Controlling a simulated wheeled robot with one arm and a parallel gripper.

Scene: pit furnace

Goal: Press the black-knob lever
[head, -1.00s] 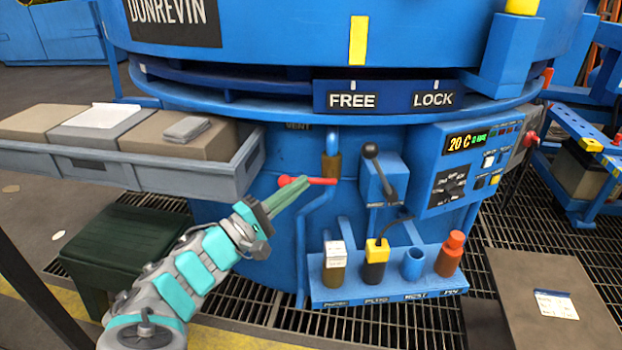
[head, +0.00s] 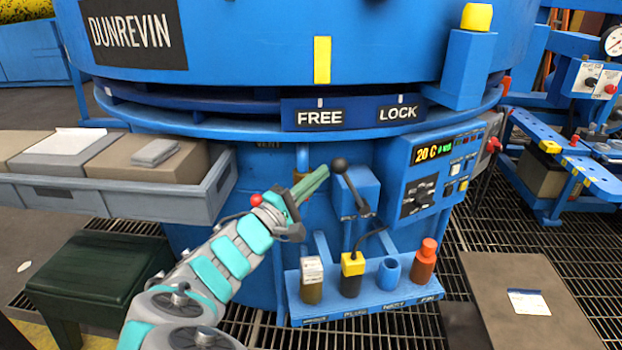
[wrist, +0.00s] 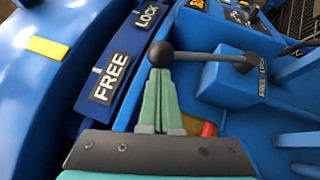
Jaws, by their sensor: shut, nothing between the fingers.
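The black-knob lever (head: 340,166) sits on a blue box (head: 360,188) on the furnace front, with its knob at the upper left and its grey rod running down to the right. My gripper (head: 322,172) is shut and empty, its green fingertips just left of the knob in the head view. In the wrist view the black knob (wrist: 160,54) appears right at the tips of the closed fingers (wrist: 159,74); I cannot tell whether they touch. The red-handled vent valve (head: 256,200) is partly hidden behind my arm.
A blue rack (head: 370,302) with several bottles and holders stands below the lever. A control panel (head: 440,165) is to its right. A grey tray (head: 110,193) with boxes juts out at left, and the FREE/LOCK plate (head: 355,114) is above.

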